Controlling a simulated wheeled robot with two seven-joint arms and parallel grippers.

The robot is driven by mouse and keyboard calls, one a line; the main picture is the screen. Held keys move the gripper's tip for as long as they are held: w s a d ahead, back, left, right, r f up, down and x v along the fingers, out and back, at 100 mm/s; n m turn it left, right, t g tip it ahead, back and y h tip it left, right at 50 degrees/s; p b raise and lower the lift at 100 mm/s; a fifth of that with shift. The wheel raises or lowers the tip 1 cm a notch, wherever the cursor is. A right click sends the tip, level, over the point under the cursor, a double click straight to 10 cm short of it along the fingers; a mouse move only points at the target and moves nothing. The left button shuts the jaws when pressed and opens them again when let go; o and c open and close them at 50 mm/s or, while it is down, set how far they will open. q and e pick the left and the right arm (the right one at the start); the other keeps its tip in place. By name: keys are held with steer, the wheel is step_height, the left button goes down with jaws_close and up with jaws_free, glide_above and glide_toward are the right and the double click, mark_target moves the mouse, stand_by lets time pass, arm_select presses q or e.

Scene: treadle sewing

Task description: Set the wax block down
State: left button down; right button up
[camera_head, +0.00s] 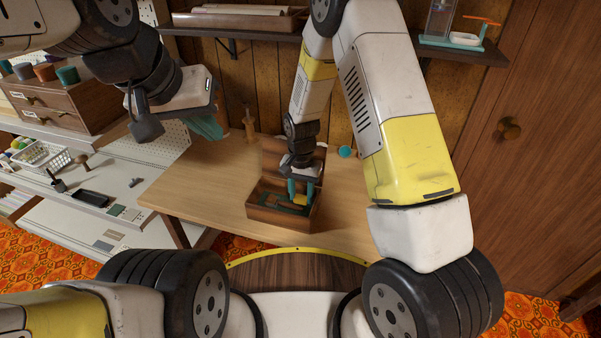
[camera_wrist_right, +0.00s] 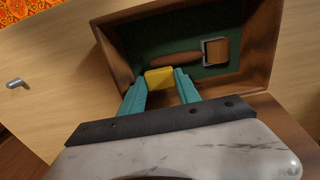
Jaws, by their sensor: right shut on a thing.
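The wax block is a small yellow block (camera_wrist_right: 160,78) between the teal fingers of my right gripper (camera_wrist_right: 160,84) in the right wrist view. The same block (camera_head: 301,199) shows in the head view, over an open wooden box. My right gripper (camera_head: 303,190) is shut on it. The box (camera_head: 282,217) has a dark green lining and stands on the table; whether the block touches the lining I cannot tell. My left gripper (camera_head: 205,126) is raised at the upper left, and its fingers are partly hidden and seen at an angle.
A tool with a wooden handle (camera_wrist_right: 175,58) lies in the box. The wooden table (camera_head: 190,190) is mostly bare around it. A wooden spindle-like piece (camera_head: 250,125) stands behind. A drawer cabinet (camera_head: 60,100) and a white wire basket (camera_head: 42,155) are at left.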

steer(key=o, duration=1.3)
step_height(320, 180, up, 13)
step_height(320, 180, up, 15)
steer(key=n+t+y, duration=0.1)
steer(key=t+y, duration=0.1)
glide_above(302, 197)
steer(key=s+d, duration=0.6)
steer(key=d, duration=0.1)
steer(key=shift+s+d+r+n+t, duration=0.65)
steer(key=shift+s+d+r, duration=0.5)
steer(key=shift+s, duration=1.25)
steer(key=shift+s+d+r+n+t, duration=0.4)
steer(key=shift+s+d+r+t, duration=0.35)
steer(key=shift+s+r, duration=1.2)
steer(key=shift+s+d+r+n+t, duration=0.65)
steer(key=shift+s+d+r, duration=0.3)
steer(key=shift+s, duration=1.9)
